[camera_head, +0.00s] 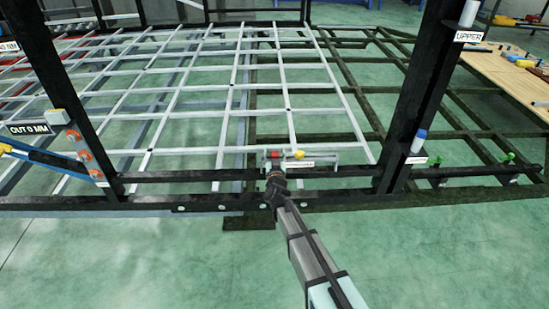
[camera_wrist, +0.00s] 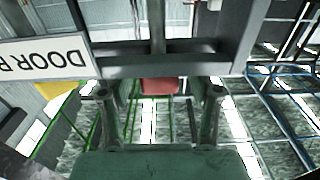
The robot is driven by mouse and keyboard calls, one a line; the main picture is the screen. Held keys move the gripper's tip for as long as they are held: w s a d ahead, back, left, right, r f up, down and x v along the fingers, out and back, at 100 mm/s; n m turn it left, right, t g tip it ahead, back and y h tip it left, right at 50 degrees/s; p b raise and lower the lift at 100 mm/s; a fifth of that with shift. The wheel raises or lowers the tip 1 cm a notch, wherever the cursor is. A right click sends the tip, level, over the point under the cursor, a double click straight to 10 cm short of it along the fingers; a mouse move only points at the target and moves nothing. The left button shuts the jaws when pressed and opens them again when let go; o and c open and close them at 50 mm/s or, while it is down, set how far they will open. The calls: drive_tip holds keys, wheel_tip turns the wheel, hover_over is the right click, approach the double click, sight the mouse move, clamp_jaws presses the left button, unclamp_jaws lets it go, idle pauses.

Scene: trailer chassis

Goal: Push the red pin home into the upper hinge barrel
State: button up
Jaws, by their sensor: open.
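The red pin's red end (camera_head: 273,154) shows on a small grey rack (camera_head: 333,155) on the near frame rail, left of a yellow piece (camera_head: 298,155). My gripper (camera_head: 275,172) is at the rack, just in front of the red end. In the wrist view the red end (camera_wrist: 160,85) lies between the two spread fingers of my gripper (camera_wrist: 158,92), with gaps at both sides. The rest of the pin is hidden. The upper hinge barrel (camera_head: 468,12), a pale cylinder, is on the dark right post above the UPPER label (camera_head: 468,36), far from my gripper.
A lower pale cylinder with a blue top (camera_head: 419,138) is on the same post (camera_head: 408,100). A left post (camera_head: 65,90) carries orange discs. Green-topped pieces (camera_head: 508,158) stand on the right rail. A wooden bench (camera_head: 515,80) is at right. Open floor lies in front.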

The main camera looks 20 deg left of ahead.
clamp_jaws()
